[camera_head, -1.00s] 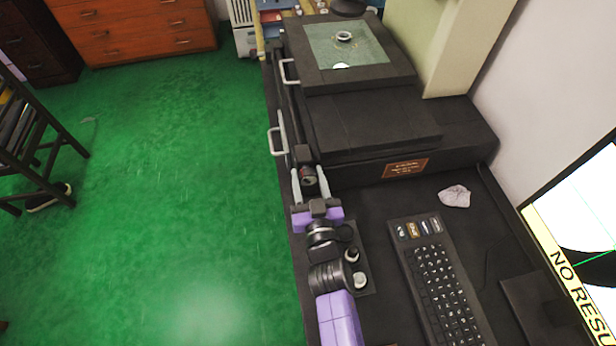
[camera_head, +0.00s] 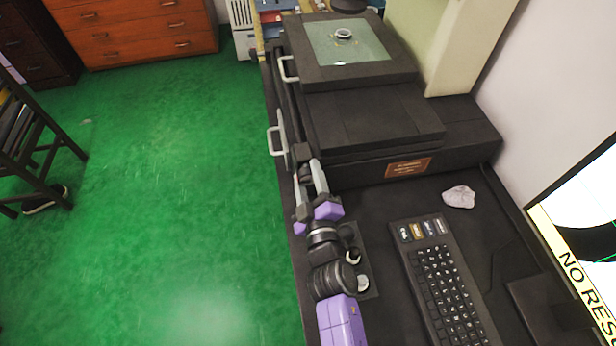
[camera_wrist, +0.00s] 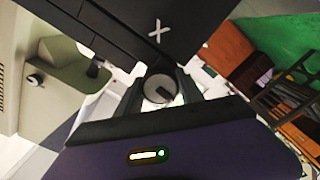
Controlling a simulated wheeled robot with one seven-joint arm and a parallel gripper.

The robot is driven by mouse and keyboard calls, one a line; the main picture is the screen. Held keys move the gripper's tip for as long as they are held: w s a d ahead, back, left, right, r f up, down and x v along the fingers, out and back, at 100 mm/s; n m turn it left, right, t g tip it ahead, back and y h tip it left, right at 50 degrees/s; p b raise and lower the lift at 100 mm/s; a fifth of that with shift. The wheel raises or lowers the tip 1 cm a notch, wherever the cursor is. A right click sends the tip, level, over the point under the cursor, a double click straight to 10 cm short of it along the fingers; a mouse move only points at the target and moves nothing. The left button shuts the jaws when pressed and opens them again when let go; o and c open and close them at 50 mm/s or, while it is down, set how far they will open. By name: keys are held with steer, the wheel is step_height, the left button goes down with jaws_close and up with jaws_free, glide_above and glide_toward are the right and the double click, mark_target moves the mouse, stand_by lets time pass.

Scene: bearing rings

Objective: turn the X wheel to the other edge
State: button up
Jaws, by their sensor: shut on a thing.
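My gripper (camera_wrist: 161,84) is shut on the wheel, one finger on each side. In the head view my gripper (camera_head: 308,176) is at the front left corner of the dark stage machine (camera_head: 375,120), its fingers rolled to a slant. The wheel is mostly hidden there by the fingers.
A glass plate (camera_head: 365,45) with a small ring (camera_head: 343,33) lies on top of the machine. Two pale handles (camera_head: 287,70) stick out on its left side.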

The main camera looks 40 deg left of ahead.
mark_target(309, 182)
steer(key=shift+n, duration=1.5)
steer(key=o, duration=1.4)
steer(key=p+v, duration=0.3)
steer(key=v, duration=0.3)
steer(key=shift+s+d+r, duration=0.1)
steer(key=shift+s+d, duration=0.1)
steer(key=shift+d, duration=0.05)
steer(key=shift+s+d+p, duration=0.3)
steer(key=shift+s+d, duration=0.1)
